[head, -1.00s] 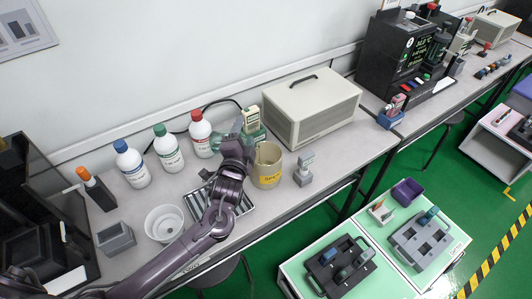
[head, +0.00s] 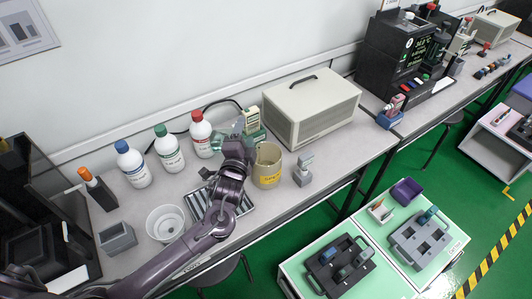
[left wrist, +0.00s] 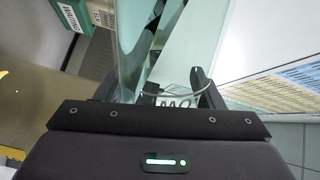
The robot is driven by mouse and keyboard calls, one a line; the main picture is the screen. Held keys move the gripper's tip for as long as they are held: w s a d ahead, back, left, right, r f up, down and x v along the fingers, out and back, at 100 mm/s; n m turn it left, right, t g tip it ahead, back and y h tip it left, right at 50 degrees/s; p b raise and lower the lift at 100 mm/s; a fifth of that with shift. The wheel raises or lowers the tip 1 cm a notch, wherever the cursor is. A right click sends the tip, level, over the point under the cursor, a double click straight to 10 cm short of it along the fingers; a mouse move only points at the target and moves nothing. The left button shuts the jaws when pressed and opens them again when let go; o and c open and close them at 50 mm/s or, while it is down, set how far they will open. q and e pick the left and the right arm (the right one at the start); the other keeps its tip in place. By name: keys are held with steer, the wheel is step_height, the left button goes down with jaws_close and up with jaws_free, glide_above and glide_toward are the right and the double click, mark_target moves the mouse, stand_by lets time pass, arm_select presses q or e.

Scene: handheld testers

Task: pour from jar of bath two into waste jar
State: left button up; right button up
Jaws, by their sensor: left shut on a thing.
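My left gripper (head: 238,146) is above the back of the bench, beside the waste jar, and is shut on a clear greenish glass jar. The glass jar (head: 221,132) is partly hidden by my gripper in the head view; its glass wall fills the middle of the left wrist view (left wrist: 132,40), between the dark fingers. It seems tilted, but its contents cannot be made out. The waste jar (head: 267,170), tan with a yellow label, stands upright on the bench just right of my gripper. My right gripper is not in view.
White bottles with blue (head: 132,165), green (head: 168,150) and red (head: 200,136) caps stand along the wall. A white bowl (head: 166,222) and a slotted tray (head: 244,205) lie in front. A small grey stand (head: 303,172) and a beige box (head: 312,105) are to the right.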

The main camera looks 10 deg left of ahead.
arm_select(q)
steer(key=shift+d+r+m+p, duration=0.15)
steer(key=shift+r+m+p, duration=0.15)
steer(key=shift+m+p, duration=0.7)
stand_by(3.3)
steer(key=shift+n, duration=0.3)
steer(key=shift+a+f+n, duration=0.2)
steer(key=shift+f+n, duration=0.1)
steer(key=shift+n, duration=0.6)
steer(key=shift+a+n, duration=0.15)
steer(key=shift+n, duration=0.65)
